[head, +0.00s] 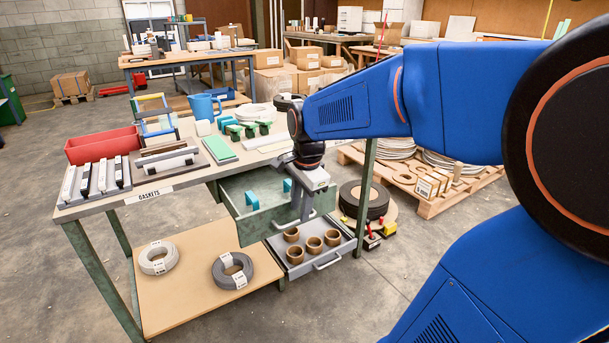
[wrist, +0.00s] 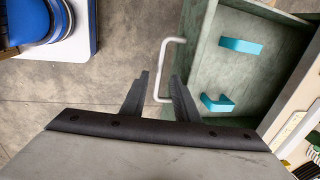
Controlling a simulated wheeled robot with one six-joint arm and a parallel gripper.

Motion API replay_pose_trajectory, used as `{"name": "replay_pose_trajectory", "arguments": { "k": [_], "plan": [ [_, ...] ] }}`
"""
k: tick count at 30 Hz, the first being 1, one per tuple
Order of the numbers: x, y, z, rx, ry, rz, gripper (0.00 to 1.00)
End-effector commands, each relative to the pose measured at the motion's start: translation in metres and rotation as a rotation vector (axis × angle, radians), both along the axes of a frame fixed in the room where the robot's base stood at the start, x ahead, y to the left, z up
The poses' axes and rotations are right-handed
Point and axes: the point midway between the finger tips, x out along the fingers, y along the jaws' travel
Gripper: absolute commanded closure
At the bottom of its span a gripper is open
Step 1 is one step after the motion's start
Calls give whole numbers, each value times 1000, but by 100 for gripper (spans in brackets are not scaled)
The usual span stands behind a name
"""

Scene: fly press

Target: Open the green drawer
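My gripper (head: 303,212) points down at the drawer's front. Its two dark fingers (wrist: 159,76) are apart, and the handle bar shows between them in the wrist view. I cannot tell whether either finger touches the bar.
A grey drawer (head: 328,262) with several brown rings sits open below the green one. A lower shelf (head: 190,294) holds two coils. Floor in front is clear.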

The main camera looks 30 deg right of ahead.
Motion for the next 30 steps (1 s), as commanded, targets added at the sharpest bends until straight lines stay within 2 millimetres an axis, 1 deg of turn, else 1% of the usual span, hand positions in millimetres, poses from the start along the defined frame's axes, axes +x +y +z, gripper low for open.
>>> {"name": "replay_pose_trajectory", "arguments": {
  "k": [1, 3, 15, 18, 24, 30],
  "plan": [
    [-1, 0, 10, -1, -3, 0, 72],
    [-4, 0, 25, -1, -5, 0, 72],
    [-19, -1, 103, -1, -3, -1, 72],
    [-22, -1, 119, -1, -3, 0, 72],
    [-26, 0, 139, 0, 0, 0, 72],
    [-27, 0, 145, 0, 0, 0, 72]
  ]
}}
